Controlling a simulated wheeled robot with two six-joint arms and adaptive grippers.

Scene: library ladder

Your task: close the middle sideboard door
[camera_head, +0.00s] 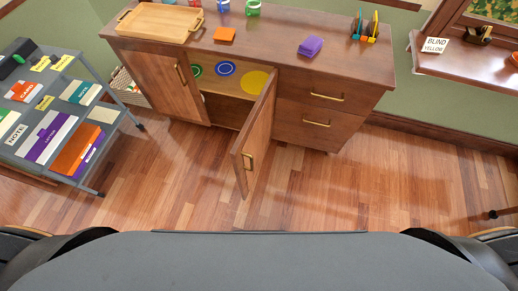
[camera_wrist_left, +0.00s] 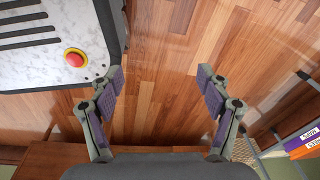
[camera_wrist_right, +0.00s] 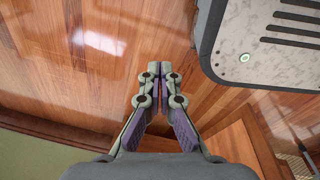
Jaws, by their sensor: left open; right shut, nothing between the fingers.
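The wooden sideboard (camera_head: 292,82) stands ahead in the head view. Its middle door (camera_head: 256,134) is swung wide open toward me, with a brass handle (camera_head: 248,161) near its free edge. The open bay behind it shows plates. The left door (camera_head: 162,83) looks shut and has its own handle. My left gripper (camera_wrist_left: 165,82) is open and empty above the wooden floor in the left wrist view. My right gripper (camera_wrist_right: 158,70) is shut and empty above the floor in the right wrist view. Neither gripper shows in the head view.
A grey cart (camera_head: 110,113) with books stands at the left. A wooden tray (camera_head: 160,20), an orange block (camera_head: 225,34) and a purple stack (camera_head: 311,46) are on the sideboard top. Two drawers (camera_head: 318,108) at its right are shut. The floor (camera_head: 345,190) in front is clear.

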